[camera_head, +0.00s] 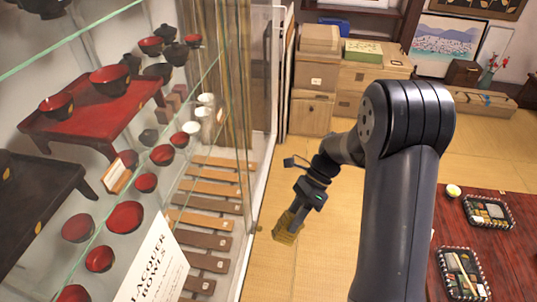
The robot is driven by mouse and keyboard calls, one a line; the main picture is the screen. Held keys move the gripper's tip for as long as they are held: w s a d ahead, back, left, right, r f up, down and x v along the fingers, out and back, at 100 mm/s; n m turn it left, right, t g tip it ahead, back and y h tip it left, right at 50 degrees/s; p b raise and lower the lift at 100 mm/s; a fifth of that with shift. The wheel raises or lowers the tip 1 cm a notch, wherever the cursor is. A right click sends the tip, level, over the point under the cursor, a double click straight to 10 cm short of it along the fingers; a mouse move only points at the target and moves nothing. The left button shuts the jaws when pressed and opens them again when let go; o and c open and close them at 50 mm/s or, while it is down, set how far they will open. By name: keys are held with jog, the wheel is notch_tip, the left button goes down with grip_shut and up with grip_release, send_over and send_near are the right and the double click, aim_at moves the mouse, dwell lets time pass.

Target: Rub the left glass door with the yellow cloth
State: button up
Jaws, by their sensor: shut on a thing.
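My gripper (299,208) is in the middle of the head camera view, pointing down and to the left. It is shut on the yellow cloth (287,228), which looks like a bunched, dull yellow pad below the jaws. The glass door (228,110) of a display cabinet fills the left of the view, seen at a steep slant, with a pale frame on its right edge. The cloth is just right of that frame in the picture. A gap seems to lie between them, but depth is hard to judge. The fingertips are partly hidden by the cloth.
Behind the glass stand red and black lacquer bowls (125,217), a red stand (90,115) and a sign (155,265). Wooden boxes (312,112) are stacked at the back. A low red table (510,250) with lunch trays is at right. Tatami floor (275,275) lies clear between.

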jog(key=w+a+r+m+t+y+p, duration=0.1)
jog(key=a+r+m+t+y, duration=0.25)
jog(key=r+m+y, duration=0.4)
jog(key=w+a+r+m+t+y+p, duration=0.1)
jog(key=a+r+m+t+y+p, duration=0.25)
jog(key=r, duration=0.75)
jog(key=shift+t+y, duration=0.7)
jog(key=shift+t, duration=0.1)
jog(key=shift+w+a+r+b, duration=0.1)
jog(key=shift+a+b, duration=1.5)
jog(key=shift+a, duration=1.25)
jog(key=shift+a, duration=0.95)
jog(key=shift+w, duration=0.1)
jog(key=shift+w+d+p, duration=0.5)
jog(key=shift+w+p, duration=1.95)
jog(key=shift+w, duration=4.35)
jog(key=s+a+r+p, duration=0.1)
jog(key=s+r+p, duration=0.1)
jog(key=s, duration=1.1)
jog(key=shift+s, duration=0.35)
